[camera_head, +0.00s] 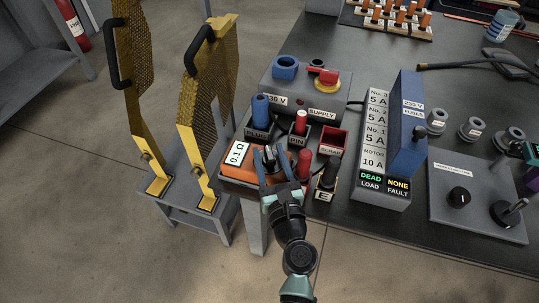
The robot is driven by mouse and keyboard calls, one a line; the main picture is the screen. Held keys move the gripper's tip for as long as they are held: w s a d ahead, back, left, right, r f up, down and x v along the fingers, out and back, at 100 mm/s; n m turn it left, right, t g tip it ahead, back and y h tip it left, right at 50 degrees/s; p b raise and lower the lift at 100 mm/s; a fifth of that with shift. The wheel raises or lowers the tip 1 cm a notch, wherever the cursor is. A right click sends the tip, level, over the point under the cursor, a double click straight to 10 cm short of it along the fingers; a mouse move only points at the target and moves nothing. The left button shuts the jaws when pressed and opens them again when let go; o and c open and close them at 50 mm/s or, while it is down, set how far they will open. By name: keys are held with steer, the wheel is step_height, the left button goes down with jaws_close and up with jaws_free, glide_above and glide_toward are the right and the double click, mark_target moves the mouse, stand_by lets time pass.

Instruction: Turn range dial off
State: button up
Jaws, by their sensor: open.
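An orange meter (233,172) lies near the front left corner of the dark bench. Its white display (237,154) shows dark characters too small to read surely. A dark round dial (269,154) shows on the meter, partly hidden by my gripper; its pointer setting cannot be read. My gripper (269,157) comes from the front with its two blue fingers apart, one on each side of the dial. Whether the fingers touch the dial cannot be told.
Red and black probes (304,164) stand right of my gripper, near a red bin (331,141). The grey supply box (308,92) is behind. A fuse box (387,140) with a blue cover and a knob panel (478,197) stand right. Yellow mesh guards (208,100) stand left.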

jaws_close()
stand_by(0.3)
steer(key=n+g+y, duration=0.1)
steer(key=n+y, duration=0.1)
steer(key=y, duration=0.1)
steer(key=shift+w, duration=0.1)
steer(key=shift+n+g+y, duration=0.4)
steer(key=shift+n+y, duration=0.2)
steer(key=shift+y, duration=0.3)
jaws_free()
